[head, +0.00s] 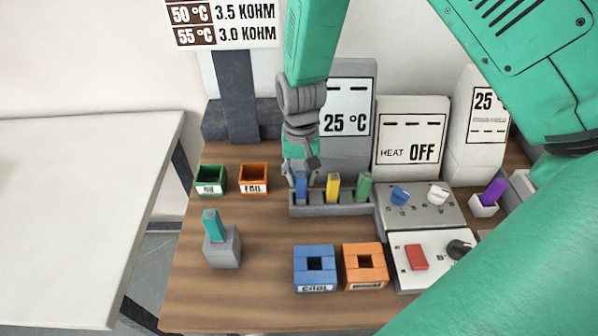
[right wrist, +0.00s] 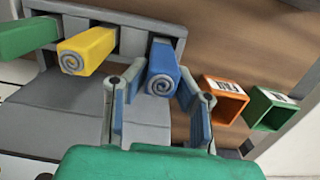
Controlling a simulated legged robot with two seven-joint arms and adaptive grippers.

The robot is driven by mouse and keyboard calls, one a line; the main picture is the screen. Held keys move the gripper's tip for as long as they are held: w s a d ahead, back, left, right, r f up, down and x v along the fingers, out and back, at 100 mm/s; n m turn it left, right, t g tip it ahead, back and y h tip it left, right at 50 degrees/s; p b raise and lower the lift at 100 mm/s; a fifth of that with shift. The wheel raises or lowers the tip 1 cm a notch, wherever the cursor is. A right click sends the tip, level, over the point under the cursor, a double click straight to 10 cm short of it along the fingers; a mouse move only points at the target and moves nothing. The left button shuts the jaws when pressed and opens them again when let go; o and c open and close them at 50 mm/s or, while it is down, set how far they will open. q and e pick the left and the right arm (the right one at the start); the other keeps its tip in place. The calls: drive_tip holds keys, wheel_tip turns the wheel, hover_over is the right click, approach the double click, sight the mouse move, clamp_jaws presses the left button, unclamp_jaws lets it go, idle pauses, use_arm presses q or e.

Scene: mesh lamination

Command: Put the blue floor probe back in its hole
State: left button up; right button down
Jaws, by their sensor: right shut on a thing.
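The blue floor probe (head: 302,187) stands in the leftmost slot of the grey rack (head: 330,209), next to the yellow probe (head: 333,187) and the green probe (head: 363,187). My right gripper (head: 300,173) comes down from above and is shut on the blue probe. My left gripper is not in view.
Green (head: 210,179) and orange (head: 253,179) bins stand left of the rack. A grey block with a teal probe (head: 214,226) stands front left. Blue (head: 314,270) and orange (head: 365,268) square holders are in front. Control boxes (head: 421,209) stand right. Bare wood lies between.

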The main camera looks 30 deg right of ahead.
drive_tip(key=shift+d+f, duration=0.15)
drive_tip(key=shift+f, duration=0.15)
drive_tip(key=c, duration=1.3)
unclamp_jaws()
drive_tip(key=shift+a, duration=0.25)
drive_tip(key=shift+o, duration=0.2)
wheel_tip(320, 180, up, 12)
drive_tip(key=shift+w+d, duration=0.15)
drive_tip(key=shift+w, duration=0.3)
